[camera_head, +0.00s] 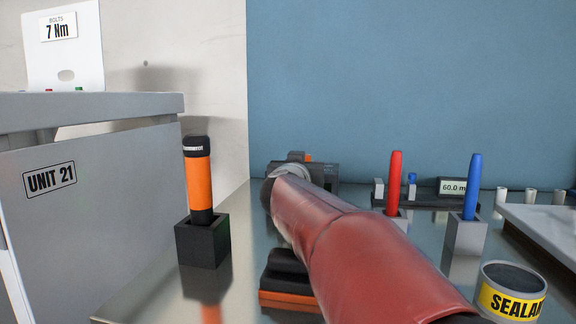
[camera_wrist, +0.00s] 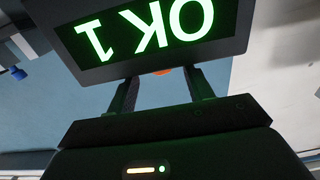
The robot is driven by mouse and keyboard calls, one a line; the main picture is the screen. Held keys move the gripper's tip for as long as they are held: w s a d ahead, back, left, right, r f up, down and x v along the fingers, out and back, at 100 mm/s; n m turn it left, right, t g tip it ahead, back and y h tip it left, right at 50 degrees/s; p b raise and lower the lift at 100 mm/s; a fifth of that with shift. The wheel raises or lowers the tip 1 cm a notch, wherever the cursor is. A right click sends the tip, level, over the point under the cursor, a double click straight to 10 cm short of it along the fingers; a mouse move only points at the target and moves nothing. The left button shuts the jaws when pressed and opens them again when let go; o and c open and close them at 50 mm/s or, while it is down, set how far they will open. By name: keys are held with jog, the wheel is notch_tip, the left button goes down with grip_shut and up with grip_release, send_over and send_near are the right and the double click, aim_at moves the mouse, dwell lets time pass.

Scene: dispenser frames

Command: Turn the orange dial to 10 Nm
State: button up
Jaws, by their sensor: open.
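An orange part (camera_wrist: 163,71), likely the dial, shows as a small sliver under the display's edge in the wrist view, between my gripper's fingertips; its scale is not visible. My gripper (camera_wrist: 162,80) is open, one finger on each side of it; I cannot tell whether they touch it. The dark display (camera_wrist: 225,50) fills the top of the wrist view, with upside-down green text that seems to read "OK 1". In the head view my red arm hides most of this spot; a bit of orange (camera_head: 308,157) shows beside dark grey parts behind it.
An orange and black driver (camera_head: 198,181) stands in a black holder (camera_head: 203,243) left of my arm. Red (camera_head: 395,182) and blue (camera_head: 472,185) tools stand in holders to the right. A sealant tin (camera_head: 510,293) is front right.

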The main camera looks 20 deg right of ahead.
jog(key=shift+x, duration=1.6)
jog(key=shift+r, duration=0.1)
jog(key=c, duration=1)
jog(key=shift+s, duration=0.1)
